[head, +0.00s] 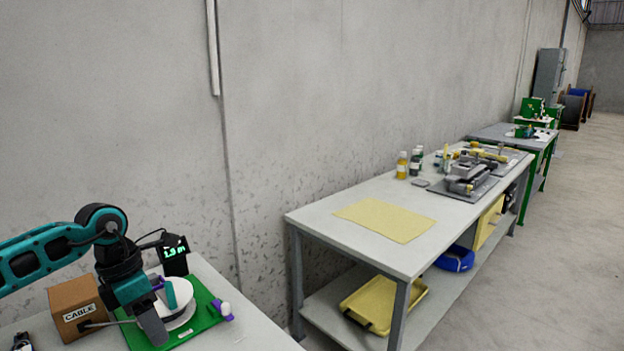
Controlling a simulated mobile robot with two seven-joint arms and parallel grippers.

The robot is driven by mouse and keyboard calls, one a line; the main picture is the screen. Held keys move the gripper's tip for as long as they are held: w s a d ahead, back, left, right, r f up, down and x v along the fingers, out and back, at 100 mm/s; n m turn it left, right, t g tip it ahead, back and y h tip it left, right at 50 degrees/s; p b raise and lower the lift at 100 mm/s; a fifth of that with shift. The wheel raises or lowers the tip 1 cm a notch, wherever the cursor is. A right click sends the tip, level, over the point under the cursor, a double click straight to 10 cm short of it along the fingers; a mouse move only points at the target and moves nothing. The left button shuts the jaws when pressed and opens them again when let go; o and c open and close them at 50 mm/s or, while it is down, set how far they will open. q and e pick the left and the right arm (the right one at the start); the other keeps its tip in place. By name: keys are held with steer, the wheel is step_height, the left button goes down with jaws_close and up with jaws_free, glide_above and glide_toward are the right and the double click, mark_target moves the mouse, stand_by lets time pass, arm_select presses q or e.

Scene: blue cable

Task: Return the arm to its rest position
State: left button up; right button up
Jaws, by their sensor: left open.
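My left arm comes in from the left in the head view. My left gripper (153,322) points down, open, over the near part of a white spool (182,318) on a green board (205,324). I cannot tell whether it touches the spool. I see nothing between its fingers, though the wrist hides part of the area. A cardboard box marked CABLE (72,293) stands just left of the gripper, with a dark cable end at its front. No blue cable can be made out. My right gripper is not in view.
A small display with green digits (174,251) stands behind the spool. A grey workbench (330,205) with a yellow mat (385,220), bottles and tools stands to the right, across a gap. Open floor lies at right.

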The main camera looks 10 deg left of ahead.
arm_select(q)
steer(key=s+d+n+t+h, duration=0.25)
steer(key=d+n+h, duration=0.45)
steer(key=d, duration=0.7)
steer(key=s+d+n+t+h, duration=0.1)
steer(key=d+n+t+h, duration=0.35)
steer(key=d+h, duration=0.65)
steer(key=a+f+n+t+y, duration=0.2)
steer(key=f+n+t+y, duration=0.3)
steer(key=n, duration=0.5)
steer(key=a+f+n+t+y, duration=0.2)
steer(key=f+n+t+y, duration=0.15)
steer(key=n+y, duration=0.55)
steer(key=s+a+f+n+g+y, duration=0.2)
steer(key=s+a+f+n, duration=0.1)
steer(key=s+f+n, duration=0.2)
steer(key=s+a+f+n+g+y, duration=0.2)
steer(key=s+f+n+g, duration=0.1)
steer(key=s+f+n, duration=0.3)
steer(key=shift+s+a+f+y, duration=0.3)
steer(key=shift+s+a+f, duration=0.1)
steer(key=shift+f, duration=0.45)
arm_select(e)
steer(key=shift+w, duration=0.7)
arm_select(q)
steer(key=shift+c, duration=0.4)
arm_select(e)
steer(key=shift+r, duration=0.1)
